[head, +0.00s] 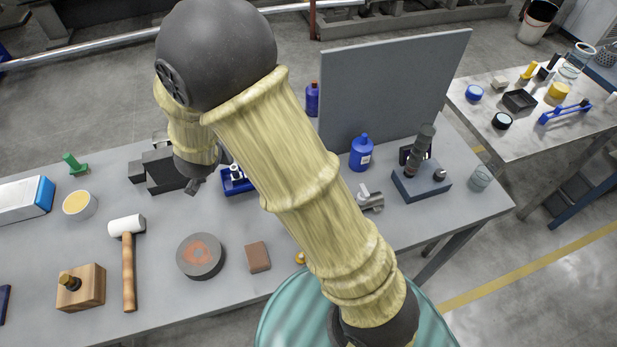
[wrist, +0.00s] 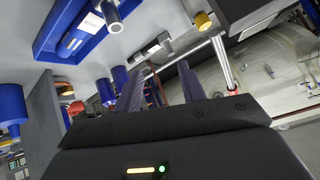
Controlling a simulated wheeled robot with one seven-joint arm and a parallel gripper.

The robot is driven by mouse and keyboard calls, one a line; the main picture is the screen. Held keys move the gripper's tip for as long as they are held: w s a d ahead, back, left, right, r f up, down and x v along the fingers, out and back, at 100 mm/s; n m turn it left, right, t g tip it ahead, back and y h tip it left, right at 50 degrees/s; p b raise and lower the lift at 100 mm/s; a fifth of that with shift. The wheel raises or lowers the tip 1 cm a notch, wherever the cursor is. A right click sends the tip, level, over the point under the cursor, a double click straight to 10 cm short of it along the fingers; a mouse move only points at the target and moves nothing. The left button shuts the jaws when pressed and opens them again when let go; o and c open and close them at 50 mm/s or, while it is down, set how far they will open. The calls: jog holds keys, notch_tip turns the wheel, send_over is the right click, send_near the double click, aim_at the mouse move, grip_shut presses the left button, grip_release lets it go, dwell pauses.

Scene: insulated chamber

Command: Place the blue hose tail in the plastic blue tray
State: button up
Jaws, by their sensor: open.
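The plastic blue tray (head: 228,187) lies on the grey table, partly hidden behind my arm in the head view. It also shows at the upper left of the wrist view (wrist: 48,42), with a white-and-blue item and a grey metallic fitting (wrist: 111,16) in or over it. I cannot tell whether this fitting is the blue hose tail; no hose tail stands out clearly elsewhere. My gripper (head: 194,187) is just left of the tray in the head view, its fingers mostly hidden. In the wrist view my gripper (wrist: 160,70) is open, with nothing seen held between its fingers.
A dark block-like device (head: 150,180) stands beside my gripper. A mallet (head: 128,262), a round grey disc (head: 200,256) and a brown block (head: 257,257) lie nearer. A blue bottle (head: 361,154) and an upright grey panel (head: 395,85) stand right of my arm.

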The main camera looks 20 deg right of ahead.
jog(key=s+d+r+n+g, duration=0.2)
jog(key=s+d+g, duration=0.1)
jog(key=s+d, duration=0.5)
jog(key=s+d+r+n+g+y, duration=0.1)
jog(key=s+d+r+n+g, duration=0.1)
jog(key=s+d, duration=0.7)
jog(key=s+n+g, duration=0.1)
jog(key=s, duration=0.1)
jog(key=shift+s+d+r+g+p, duration=0.15)
jog(key=shift+s+g+p, duration=0.15)
jog(key=shift+p, duration=0.05)
